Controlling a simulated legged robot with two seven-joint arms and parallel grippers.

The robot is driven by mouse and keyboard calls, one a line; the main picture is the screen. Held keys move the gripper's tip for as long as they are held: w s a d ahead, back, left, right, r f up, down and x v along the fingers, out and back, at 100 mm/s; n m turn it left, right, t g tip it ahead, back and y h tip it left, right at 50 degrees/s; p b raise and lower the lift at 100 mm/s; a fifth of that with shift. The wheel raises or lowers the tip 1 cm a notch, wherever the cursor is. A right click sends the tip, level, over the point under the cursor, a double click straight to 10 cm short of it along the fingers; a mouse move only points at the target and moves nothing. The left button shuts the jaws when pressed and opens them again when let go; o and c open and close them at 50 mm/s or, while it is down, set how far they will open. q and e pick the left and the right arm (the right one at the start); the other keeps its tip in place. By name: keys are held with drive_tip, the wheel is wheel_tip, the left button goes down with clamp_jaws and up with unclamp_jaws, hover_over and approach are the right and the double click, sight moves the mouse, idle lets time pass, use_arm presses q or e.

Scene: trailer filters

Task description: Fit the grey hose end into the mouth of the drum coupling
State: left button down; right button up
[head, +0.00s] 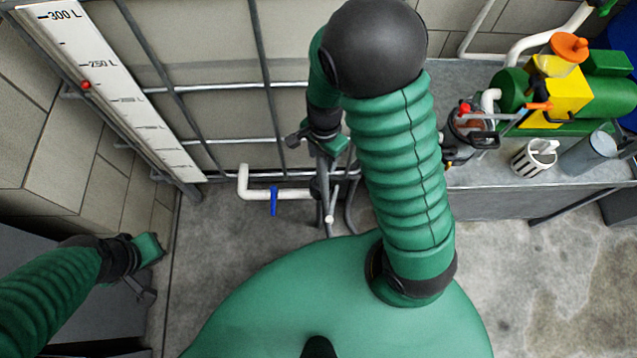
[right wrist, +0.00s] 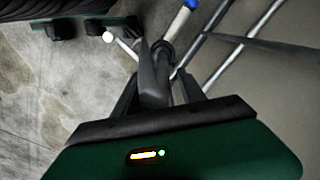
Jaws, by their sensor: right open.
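My right gripper (head: 321,147) hangs below my wrist in front of the caged tank; it is open. In the right wrist view its dark fingers (right wrist: 152,82) reach up the picture toward a dark fitting (right wrist: 162,50) on a white pipe. In the head view this dark fitting (head: 317,188) is partly hidden by the gripper. I cannot tell whether it is the drum coupling. I cannot single out the grey hose end among the grey rods and tubes there; my right arm hides much of that area. My left gripper (head: 147,268) is at the lower left, its jaw state unclear.
The white pipe (head: 250,191) has a blue handle (head: 274,201). A tank gauge (head: 115,85) stands at the left. On the right, a grey bench (head: 500,200) carries a striped cup (head: 533,158), a grey cup (head: 588,153) and green-yellow equipment (head: 560,95). The floor at lower right is clear.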

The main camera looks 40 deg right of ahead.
sight(324, 171)
drive_tip(key=f+b, duration=0.1)
drive_tip(key=f, duration=0.1)
drive_tip(key=f+b, duration=0.1)
drive_tip(key=f, duration=0.5)
drive_tip(key=shift+s+d+f+b, duration=0.15)
drive_tip(key=shift+d+b, duration=0.1)
drive_tip(key=shift+b, duration=0.15)
drive_tip(key=shift+f, duration=0.25)
drive_tip(key=f+b, duration=0.2)
drive_tip(key=f, duration=0.1)
drive_tip(key=a+f+b, duration=0.1)
drive_tip(key=shift+w+f, duration=0.4)
drive_tip(key=shift+d, duration=0.15)
drive_tip(key=shift+c, duration=0.6)
clamp_jaws()
